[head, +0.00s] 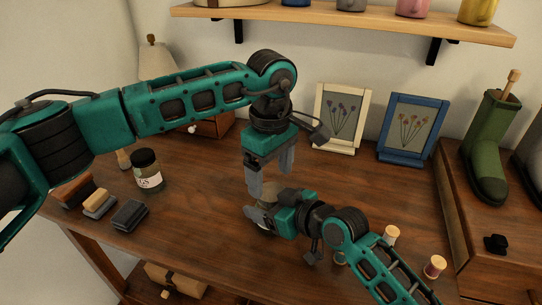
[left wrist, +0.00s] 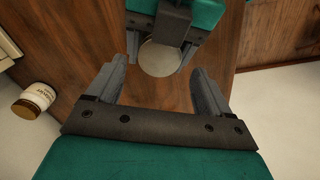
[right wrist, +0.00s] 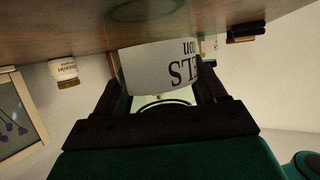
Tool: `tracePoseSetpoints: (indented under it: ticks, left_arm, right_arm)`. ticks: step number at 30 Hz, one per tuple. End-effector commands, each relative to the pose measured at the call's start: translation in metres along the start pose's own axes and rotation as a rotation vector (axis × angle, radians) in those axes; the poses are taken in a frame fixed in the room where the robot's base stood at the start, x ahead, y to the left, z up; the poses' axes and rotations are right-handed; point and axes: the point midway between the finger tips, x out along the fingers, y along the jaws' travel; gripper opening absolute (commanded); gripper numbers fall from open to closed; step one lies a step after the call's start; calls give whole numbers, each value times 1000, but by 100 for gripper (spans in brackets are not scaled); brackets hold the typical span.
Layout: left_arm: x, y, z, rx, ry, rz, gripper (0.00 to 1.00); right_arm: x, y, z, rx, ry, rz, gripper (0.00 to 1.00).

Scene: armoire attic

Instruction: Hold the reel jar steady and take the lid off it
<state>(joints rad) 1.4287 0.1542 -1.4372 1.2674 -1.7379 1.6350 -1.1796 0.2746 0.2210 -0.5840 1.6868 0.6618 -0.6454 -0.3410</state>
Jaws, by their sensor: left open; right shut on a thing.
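The reel jar stands on the wooden table, with a white label (right wrist: 158,68) reading partly "ELS" in the right wrist view. In the head view the jar (head: 266,191) is mostly hidden by my grippers. My right gripper (head: 257,208) is shut around its side. The jar's pale round top (left wrist: 159,58), which looks like the lid, shows in the left wrist view. My left gripper (head: 272,183) is open and points down above the jar. Its fingers are apart, and the top appears beyond their tips, not between them.
A dark-lidded jar (head: 147,172) and several brushes or blocks (head: 100,203) are at the table's left. Two framed pictures, one cream (head: 341,117) and one blue (head: 411,128), stand behind. Thread spools (head: 391,236) lie near my right arm. A green boot (head: 489,148) stands at right.

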Motion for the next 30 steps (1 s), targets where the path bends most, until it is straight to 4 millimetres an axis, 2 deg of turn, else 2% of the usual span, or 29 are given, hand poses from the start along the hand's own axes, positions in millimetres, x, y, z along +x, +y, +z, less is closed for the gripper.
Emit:
tracePoseSetpoints:
  ticks: [3,7,18,30]
  left_arm:
    - [18,0,0,-1,-1,-2,81]
    - [30,0,1,0,-1,-1,81]
    - [36,0,0,0,1,1,81]
    - [35,0,0,-1,0,1,42]
  right_arm:
    - [0,0,0,0,-1,0,0]
    - [0,0,0,0,-1,0,0]
    - [0,0,0,0,-1,0,0]
    - [0,0,0,0,-1,0,0]
